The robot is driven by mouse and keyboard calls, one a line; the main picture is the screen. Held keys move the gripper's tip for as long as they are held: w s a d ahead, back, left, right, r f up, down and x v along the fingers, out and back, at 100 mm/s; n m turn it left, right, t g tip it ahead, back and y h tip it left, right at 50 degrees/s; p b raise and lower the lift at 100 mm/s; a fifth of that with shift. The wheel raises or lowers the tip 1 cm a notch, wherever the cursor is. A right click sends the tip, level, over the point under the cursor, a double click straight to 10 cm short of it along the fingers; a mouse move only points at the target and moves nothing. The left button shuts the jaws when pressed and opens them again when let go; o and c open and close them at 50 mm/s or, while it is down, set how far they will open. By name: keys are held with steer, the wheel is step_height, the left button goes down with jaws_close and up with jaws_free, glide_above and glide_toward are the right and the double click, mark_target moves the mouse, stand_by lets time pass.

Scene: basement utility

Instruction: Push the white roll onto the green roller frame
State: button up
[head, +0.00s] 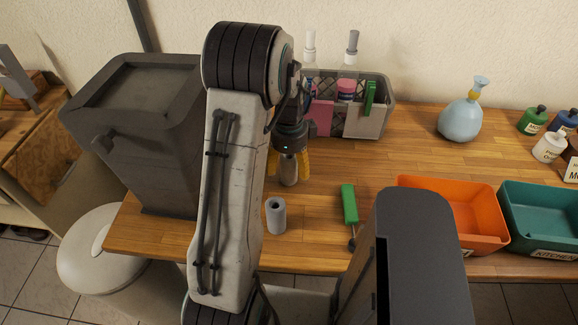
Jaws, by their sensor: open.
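The white roll (277,217), a short pale grey-white cylinder with a dark hole in its top, stands upright near the table's front edge. The green roller frame (349,204) lies to its right; its green handle points toward the back and its thin dark end toward the front. Roll and frame are apart. My arm hides part of the table to the left.
A grey basket (378,103) with bottles stands behind my gripper. A dark grey bin (150,150) is at left. A blue flask (460,119) is back right. Orange (487,218) and teal (540,220) trays are at right. The table's middle right is clear.

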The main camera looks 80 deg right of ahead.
steer(key=c, duration=1.3)
steer(key=shift+r, duration=0.1)
step_height(320, 180, up, 4)
steer(key=shift+d+f+b, duration=0.1)
steer(key=shift+f+b, duration=0.05)
steer(key=shift+b, duration=0.3)
steer(key=shift+s+a+r+b, duration=0.35)
steer(key=shift+s+a+r, duration=0.85)
steer(key=shift+s+a, duration=0.2)
steer(key=shift+s+a+r+b, duration=0.4)
steer(key=shift+s+a+r, duration=0.8)
steer(key=shift+a, duration=0.3)
steer(key=shift+s+a+r+b, duration=0.35)
steer(key=shift+s+a+r, duration=0.8)
steer(key=shift+s+a, duration=0.3)
